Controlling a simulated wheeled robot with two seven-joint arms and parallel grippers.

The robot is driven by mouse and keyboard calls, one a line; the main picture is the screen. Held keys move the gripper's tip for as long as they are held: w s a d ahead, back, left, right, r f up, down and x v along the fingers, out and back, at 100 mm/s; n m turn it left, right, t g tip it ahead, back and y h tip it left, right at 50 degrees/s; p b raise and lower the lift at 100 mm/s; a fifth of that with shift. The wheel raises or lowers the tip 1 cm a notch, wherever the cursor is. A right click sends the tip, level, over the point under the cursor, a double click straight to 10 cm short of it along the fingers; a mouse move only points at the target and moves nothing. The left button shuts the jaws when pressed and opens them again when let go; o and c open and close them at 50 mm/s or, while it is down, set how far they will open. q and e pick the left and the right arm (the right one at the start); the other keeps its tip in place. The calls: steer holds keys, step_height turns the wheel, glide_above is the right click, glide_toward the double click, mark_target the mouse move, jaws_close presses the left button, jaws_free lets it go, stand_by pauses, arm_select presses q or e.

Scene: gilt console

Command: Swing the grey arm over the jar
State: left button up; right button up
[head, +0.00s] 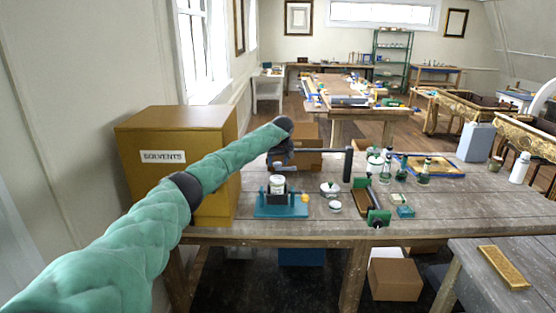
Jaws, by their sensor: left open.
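The jar (278,184), white with a dark top, stands in a teal stand (281,209) near the front left of the workbench. The grey arm (322,151) is a thin dark bar running sideways behind and right of the jar. Its right end meets a thicker dark upright piece (348,166); its left end goes behind or beside my left gripper. My left gripper (281,164) is open, at the end of my green-sleeved arm, just above the jar in the picture. Its fingers are small and dark, and I cannot tell whether they touch the grey arm. My right gripper is not in view.
A yellow solvents cabinet (170,192) stands left of the stand. Small lidded pots (330,189), a green-ended roller device (372,203) and several bottles crowd the bench to the right. A cardboard box (308,135) is behind. The bench's right front (460,205) is clear.

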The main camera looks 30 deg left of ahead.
arm_select(q)
steer(key=shift+f, duration=0.15)
steer(key=shift+c, duration=0.2)
jaws_close()
